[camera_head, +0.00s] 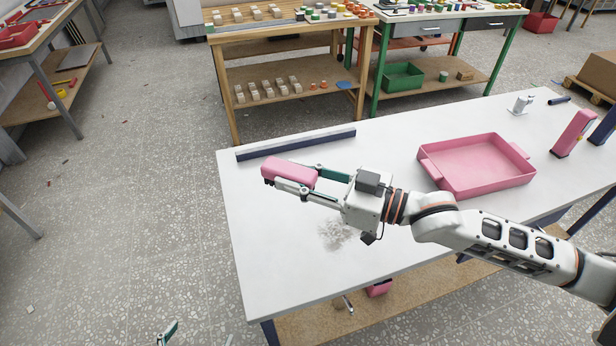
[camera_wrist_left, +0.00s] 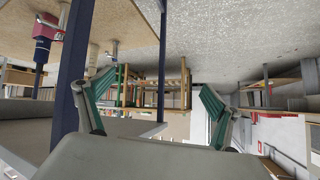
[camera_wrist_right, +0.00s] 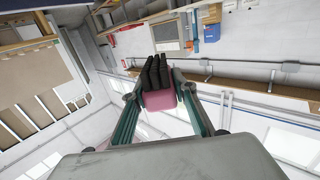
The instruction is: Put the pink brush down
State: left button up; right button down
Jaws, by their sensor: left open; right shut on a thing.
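The pink brush (camera_head: 289,170) is held above the left part of the white table by my right gripper (camera_head: 311,185), which is shut on it. In the right wrist view the brush's pink body (camera_wrist_right: 159,99) sits between the fingers, with black bristles (camera_wrist_right: 153,73) pointing away. The brush looks apart from the tabletop, but its exact height is hard to tell. My left gripper (camera_head: 198,338) is open and empty, low beside the table's front left corner. Its spread fingers also show in the left wrist view (camera_wrist_left: 152,106).
The white table (camera_head: 290,270) bears a grey smudge of debris (camera_head: 336,235), a dark blue bar (camera_head: 297,144) along the back edge and a pink tray (camera_head: 476,187). A pink item (camera_head: 378,288) lies on the lower shelf.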

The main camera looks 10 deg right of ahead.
jog(key=shift+w+a+r+n+g+y, duration=0.15)
jog(key=shift+a+n+g+y, duration=0.15)
jog(key=shift+a+n+g, duration=0.25)
jog(key=shift+a, duration=0.1)
pick_arm(q)
jog(key=w+r+h, duration=0.1)
jog(key=w+r, duration=0.3)
jog(key=w, duration=0.6)
jog(key=w+r+h, duration=0.1)
jog(key=w+r, duration=0.3)
jog(key=w, duration=0.5)
jog(key=w+a+r+y, duration=0.1)
jog(key=w+a+r, duration=0.1)
jog(key=w+r, duration=0.6)
jog(key=w+a+r, duration=0.2)
jog(key=w+r, duration=0.6)
jog(key=w, duration=0.1)
pick_arm(e)
jog(key=shift+a, duration=0.1)
pick_arm(q)
jog(key=d+r+g+h, duration=0.25)
jog(key=d+r, duration=0.35)
jog(key=d, duration=0.6)
notch_tip(320, 180, up, 20)
jog(key=m+g+y, duration=0.1)
jog(key=g+y, duration=0.5)
jog(key=g, duration=0.2)
send_over(281, 168)
notch_tip(281, 168, down, 12)
jog(key=shift+r, duration=0.1)
